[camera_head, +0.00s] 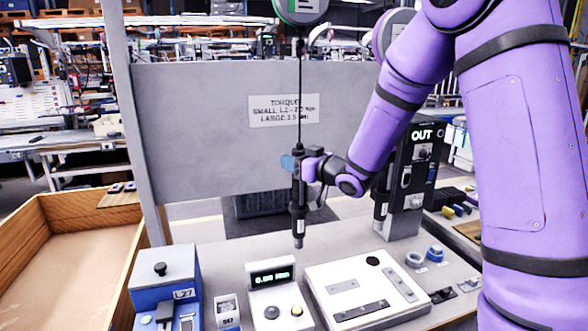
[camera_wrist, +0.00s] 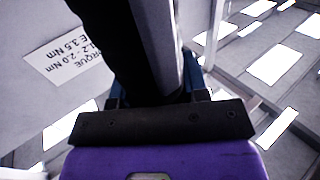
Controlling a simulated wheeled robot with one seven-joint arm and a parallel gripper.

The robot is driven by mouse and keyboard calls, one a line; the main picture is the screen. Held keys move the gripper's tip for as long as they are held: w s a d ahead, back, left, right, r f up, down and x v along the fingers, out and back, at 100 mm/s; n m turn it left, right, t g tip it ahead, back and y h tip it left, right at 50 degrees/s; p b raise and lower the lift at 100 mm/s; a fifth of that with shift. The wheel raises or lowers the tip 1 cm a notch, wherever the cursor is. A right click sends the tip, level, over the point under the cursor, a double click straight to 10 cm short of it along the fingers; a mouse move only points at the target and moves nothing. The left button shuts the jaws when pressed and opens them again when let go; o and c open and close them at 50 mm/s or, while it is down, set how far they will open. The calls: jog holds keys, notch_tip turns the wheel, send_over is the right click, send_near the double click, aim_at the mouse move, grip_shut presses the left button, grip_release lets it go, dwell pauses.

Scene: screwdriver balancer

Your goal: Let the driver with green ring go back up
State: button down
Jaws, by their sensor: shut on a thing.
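In the wrist view the driver (camera_wrist: 150,45) runs up between my fingertips (camera_wrist: 155,92). A green ring on the driver itself cannot be made out.
A grey panel with a torque label (camera_head: 284,110) stands behind the driver. Below are a torque meter (camera_head: 272,276), a white tray (camera_head: 345,285) and a blue L27 box (camera_head: 165,285). A black OUT unit (camera_head: 415,165) stands right. A wooden crate (camera_head: 60,215) lies left.

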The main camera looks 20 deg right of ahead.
jog(key=shift+r, duration=0.6)
grip_release()
dwell(0.4)
